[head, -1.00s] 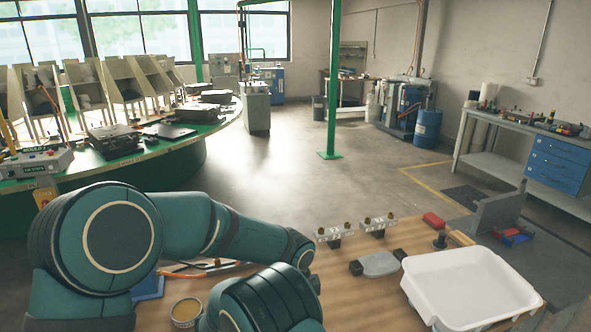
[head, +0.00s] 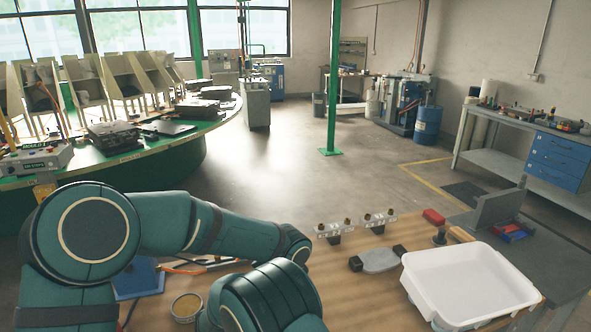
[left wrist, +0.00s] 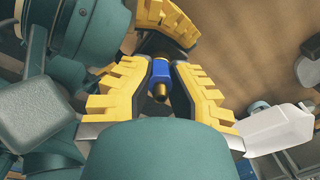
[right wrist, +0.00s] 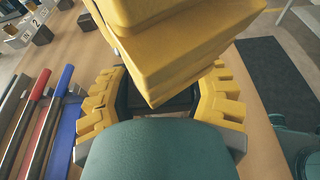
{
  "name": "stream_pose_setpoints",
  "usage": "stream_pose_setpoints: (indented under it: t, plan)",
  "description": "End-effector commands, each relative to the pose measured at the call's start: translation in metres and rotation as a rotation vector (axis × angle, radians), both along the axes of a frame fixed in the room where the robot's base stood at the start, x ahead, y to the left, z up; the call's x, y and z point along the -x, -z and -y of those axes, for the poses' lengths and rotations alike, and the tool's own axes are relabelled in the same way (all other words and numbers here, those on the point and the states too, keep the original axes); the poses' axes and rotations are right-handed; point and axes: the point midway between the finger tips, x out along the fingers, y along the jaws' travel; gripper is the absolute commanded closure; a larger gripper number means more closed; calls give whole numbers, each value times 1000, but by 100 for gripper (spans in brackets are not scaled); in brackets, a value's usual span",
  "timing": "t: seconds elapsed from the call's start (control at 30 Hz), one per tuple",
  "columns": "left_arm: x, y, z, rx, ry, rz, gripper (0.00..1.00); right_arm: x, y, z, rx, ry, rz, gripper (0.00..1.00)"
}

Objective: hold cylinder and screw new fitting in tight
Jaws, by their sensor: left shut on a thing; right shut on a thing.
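In the left wrist view my left gripper (left wrist: 165,70) is shut on a small blue piece with brass and dark ends (left wrist: 160,72). Its brass tip faces down in the picture. I cannot tell for sure whether this is the fitting or part of the cylinder. A yellow finger of my right gripper shows just beyond it. In the right wrist view my right gripper (right wrist: 170,95) is shut, but a large yellow finger of the left gripper covers what it holds. The two grippers are very close together. In the head view my arms hide both grippers.
A white tray (head: 408,302) stands at the right of the wooden table. Two small blocks with brass fittings (head: 334,229) stand at its back edge. A grey oval part (head: 380,260), a red block (head: 433,216) and a round tin (head: 186,306) lie around. Red- and blue-handled tools (right wrist: 62,105) lie nearby.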

Motion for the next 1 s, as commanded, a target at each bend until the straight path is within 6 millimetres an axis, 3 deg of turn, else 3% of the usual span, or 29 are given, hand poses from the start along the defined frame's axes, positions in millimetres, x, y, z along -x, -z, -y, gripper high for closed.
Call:
stream_pose_setpoints:
  t: [0.27,0.3,0.33,0.77,1.0]
  plan:
    - [-2,2,-5,-7,9,2,100,2,0,3,6,9,-3,90]
    - [-2,2,-5,-6,8,1,69,2,0,2,6,8,-3,90]
    - [-2,2,-5,-6,8,1,59,2,1,2,5,8,-3,90]
    - [0,-3,-3,-5,9,-2,59,-1,0,2,1,3,0,90]
    - [1,-42,-4,-1,7,7,59,0,1,2,0,3,-1,90]
